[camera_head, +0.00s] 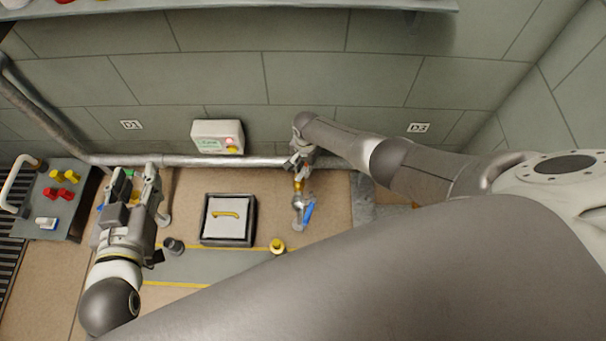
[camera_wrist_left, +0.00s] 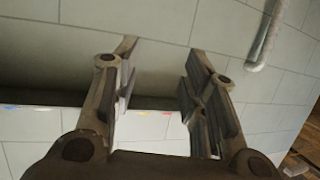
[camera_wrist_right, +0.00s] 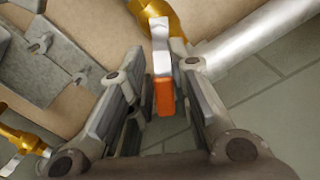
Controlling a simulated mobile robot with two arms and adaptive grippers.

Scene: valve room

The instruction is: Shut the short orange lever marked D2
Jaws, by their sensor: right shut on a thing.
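The short orange lever (camera_wrist_right: 164,96) shows in the right wrist view, its orange end between my right gripper's fingers (camera_wrist_right: 162,108). Its pale metal stem (camera_wrist_right: 161,55) runs up to a brass valve body (camera_wrist_right: 158,12) beside a silver pipe. In the head view my right gripper (camera_head: 299,158) is at the wall pipe, above a brass fitting (camera_head: 298,184), and hides the lever. It is shut on the orange lever. My left gripper (camera_head: 142,178) is open and empty at the left; its spread fingers show in the left wrist view (camera_wrist_left: 160,95).
The silver pipe (camera_head: 250,161) runs along the wall below a white box (camera_head: 217,136) with a red light. A framed hatch (camera_head: 245,222) with a yellow handle lies on the floor. A tray (camera_head: 33,225) with red and yellow pieces is at left. A blue handle (camera_head: 309,212) is below the fitting.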

